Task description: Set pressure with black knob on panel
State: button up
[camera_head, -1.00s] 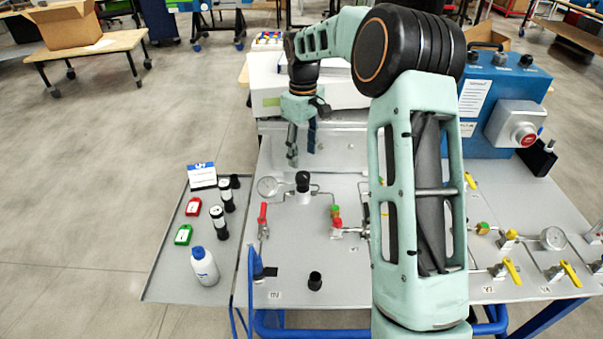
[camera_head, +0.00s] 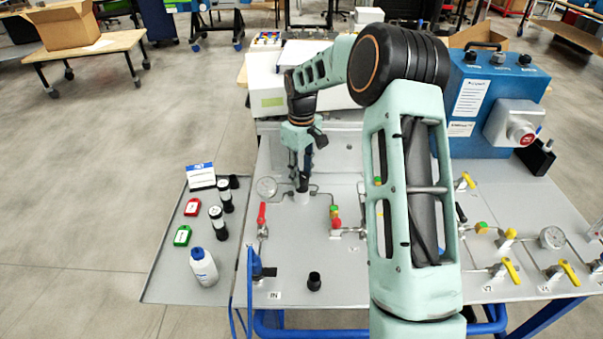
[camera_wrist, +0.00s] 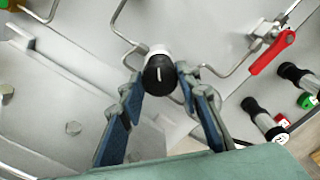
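The black knob (camera_wrist: 159,75) shows in the wrist view as a round black cap with a white mark, on a light cylindrical body. In the head view the knob (camera_head: 303,186) is beside a gauge on the panel (camera_head: 330,273), partly covered by my gripper (camera_head: 301,165). In the wrist view my gripper (camera_wrist: 159,83) is open, with one blue-grey finger on each side of the knob. Narrow gaps seem to remain between the fingertips and the knob; contact cannot be told for sure.
Thin metal tubes run around the knob. A round gauge (camera_head: 266,187) is to its left and a red-handled valve (camera_head: 262,213) is nearby. A side tray (camera_head: 160,280) holds a white bottle (camera_head: 203,267). A blue box (camera_head: 500,100) stands at the back right.

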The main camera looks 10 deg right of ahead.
aim_at(301, 175)
jog(key=c, duration=0.6)
jog(key=shift+m, duration=1.6)
jog(key=o, duration=1.2)
notch_tip(301, 175, up, 12)
